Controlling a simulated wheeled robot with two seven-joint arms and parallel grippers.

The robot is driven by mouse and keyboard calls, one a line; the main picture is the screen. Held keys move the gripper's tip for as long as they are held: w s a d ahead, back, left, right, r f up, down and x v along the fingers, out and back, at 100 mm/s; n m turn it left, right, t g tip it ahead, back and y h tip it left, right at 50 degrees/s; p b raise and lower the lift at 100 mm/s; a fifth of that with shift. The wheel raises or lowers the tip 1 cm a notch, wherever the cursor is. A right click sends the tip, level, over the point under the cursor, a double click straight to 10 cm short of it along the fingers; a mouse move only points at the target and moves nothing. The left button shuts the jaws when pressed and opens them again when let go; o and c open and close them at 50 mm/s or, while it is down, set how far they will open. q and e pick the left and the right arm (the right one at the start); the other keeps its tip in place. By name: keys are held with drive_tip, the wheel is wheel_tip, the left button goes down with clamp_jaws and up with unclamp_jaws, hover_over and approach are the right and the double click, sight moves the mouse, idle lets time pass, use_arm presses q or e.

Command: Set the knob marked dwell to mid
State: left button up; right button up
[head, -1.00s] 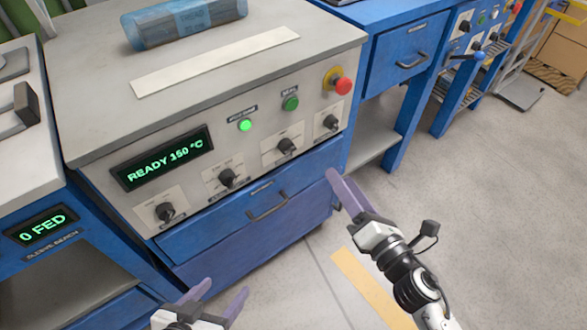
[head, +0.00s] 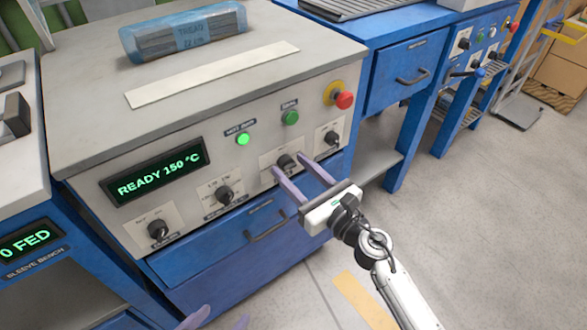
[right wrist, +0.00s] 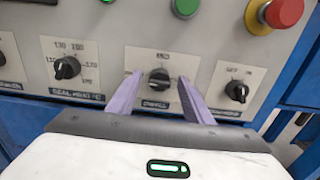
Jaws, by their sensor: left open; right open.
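The dwell knob (right wrist: 159,77) is a black knob on a pale label plate; in the right wrist view its lower label looks like "DWELL", though it is blurred. It also shows in the head view (head: 286,162), third from the left in the row of knobs. My right gripper (right wrist: 158,82) is open, its two purple fingers pointing at the panel on either side of this knob in the picture; contact cannot be told. In the head view my right gripper (head: 295,168) is just before the panel. My left gripper (head: 218,318) is open at the bottom edge, mostly cut off.
Neighbouring knobs sit left (right wrist: 67,68) and right (right wrist: 237,91) of it. Above are a lit green button (head: 243,139), a green button (head: 290,118) and a red stop button (head: 344,99). A display (head: 155,171) reads READY 150 °C. A blue drawer (head: 225,235) lies below.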

drive_tip(key=shift+w+a, duration=0.1)
drive_tip(key=shift+w, duration=0.05)
drive_tip(key=c, duration=1.1)
drive_tip(key=shift+o, duration=0.2)
